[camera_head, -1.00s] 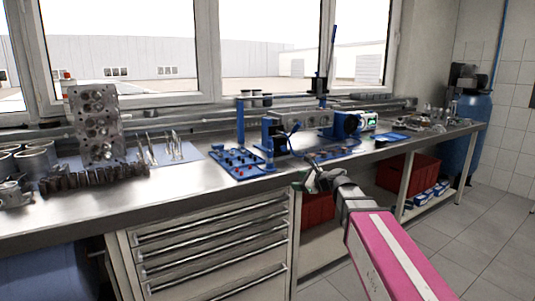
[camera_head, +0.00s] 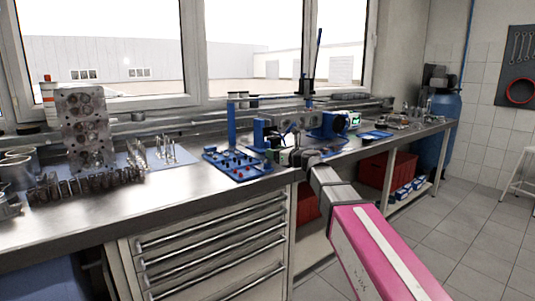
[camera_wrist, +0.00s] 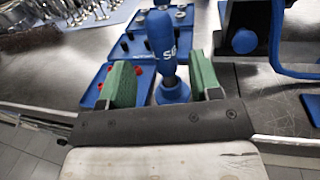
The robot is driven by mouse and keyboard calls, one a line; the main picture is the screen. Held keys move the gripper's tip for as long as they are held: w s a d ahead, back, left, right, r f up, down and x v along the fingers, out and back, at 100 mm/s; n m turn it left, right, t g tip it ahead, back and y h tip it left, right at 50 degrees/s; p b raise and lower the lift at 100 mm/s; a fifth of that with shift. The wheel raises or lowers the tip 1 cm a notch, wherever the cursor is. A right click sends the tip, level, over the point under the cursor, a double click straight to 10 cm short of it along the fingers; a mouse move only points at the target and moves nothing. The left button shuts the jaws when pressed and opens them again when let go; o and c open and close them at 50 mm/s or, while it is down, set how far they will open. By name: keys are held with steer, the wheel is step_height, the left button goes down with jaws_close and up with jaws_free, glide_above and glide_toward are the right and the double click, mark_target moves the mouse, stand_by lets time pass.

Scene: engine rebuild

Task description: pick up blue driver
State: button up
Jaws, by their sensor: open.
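A blue tool with white lettering, which looks like the blue driver (camera_wrist: 161,34), stands roughly upright in the wrist view. Its blue handle is above a metal shaft and a blue round base (camera_wrist: 172,91). My gripper (camera_wrist: 161,64) has two green fingers, spread apart, one on each side of the tool. The tool shows in the gap between them; I cannot tell whether either finger touches it. In the head view my gripper (camera_head: 286,157) is over the bench's front edge, beside a blue tray (camera_head: 238,169). I cannot make out the driver clearly there.
The blue tray with red and dark pegs lies left of my gripper on the metal bench (camera_head: 180,190). A blue-framed fixture (camera_head: 330,123) stands behind and right. A cylinder head (camera_head: 85,130) stands far left. Drawers (camera_head: 210,240) are below the bench.

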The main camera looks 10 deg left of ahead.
steer(key=x, duration=0.5)
steer(key=shift+w+d, duration=0.1)
steer(key=shift+w, duration=0.1)
steer(key=shift+r, duration=0.1)
jaws_close()
